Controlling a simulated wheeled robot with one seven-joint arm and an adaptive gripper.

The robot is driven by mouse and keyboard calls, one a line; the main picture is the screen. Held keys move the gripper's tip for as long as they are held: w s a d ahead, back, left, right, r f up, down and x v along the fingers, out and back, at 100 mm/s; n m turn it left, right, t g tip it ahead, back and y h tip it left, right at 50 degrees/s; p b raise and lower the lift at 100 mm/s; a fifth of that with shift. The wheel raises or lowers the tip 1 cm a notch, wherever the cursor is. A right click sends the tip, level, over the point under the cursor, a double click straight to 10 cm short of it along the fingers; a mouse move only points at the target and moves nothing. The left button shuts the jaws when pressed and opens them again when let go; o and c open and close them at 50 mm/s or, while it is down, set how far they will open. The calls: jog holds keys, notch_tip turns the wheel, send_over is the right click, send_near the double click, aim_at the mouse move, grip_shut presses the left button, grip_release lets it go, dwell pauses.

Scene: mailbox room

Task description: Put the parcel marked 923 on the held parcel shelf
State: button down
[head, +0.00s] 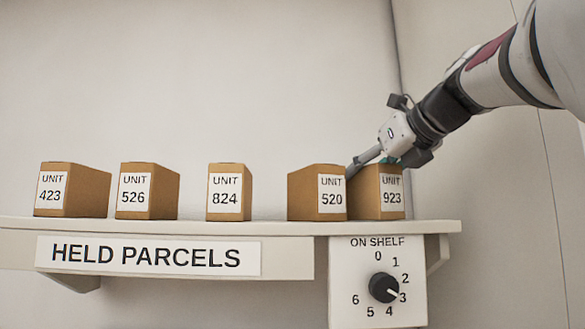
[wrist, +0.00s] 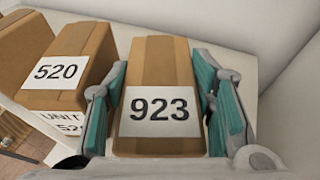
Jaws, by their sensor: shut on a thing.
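The parcel marked 923 (head: 368,196) is a brown box with a white label, at the right end of the row on the held parcel shelf (head: 440,227). It appears to rest on the shelf, right beside the parcel marked 520 (head: 305,196). My gripper (head: 373,164) reaches down from the upper right and is shut on parcel 923. In the wrist view, the teal pads of my gripper (wrist: 160,105) press on both sides of parcel 923 (wrist: 160,60). The far pad is partly hidden in the head view.
Parcels 423 (head: 85,191), 526 (head: 160,192) and 824 (head: 230,168) stand to the left on the shelf. A dial (head: 383,288) below the shelf points at 3. A short bare stretch of shelf lies right of parcel 923, near the side wall (head: 480,180).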

jog(key=shift+a, duration=0.15)
jog(key=c, duration=0.7)
grip_release()
jog(key=shift+s+r+p, duration=0.25)
jog(key=shift+s+p, duration=0.15)
jog(key=shift+p, duration=0.05)
jog(key=shift+d+p+v, duration=0.2)
jog(key=shift+p+v, duration=1.55)
jog(key=shift+v, duration=3.85)
jog(key=shift+w+f, duration=0.1)
jog(key=shift+f, duration=0.05)
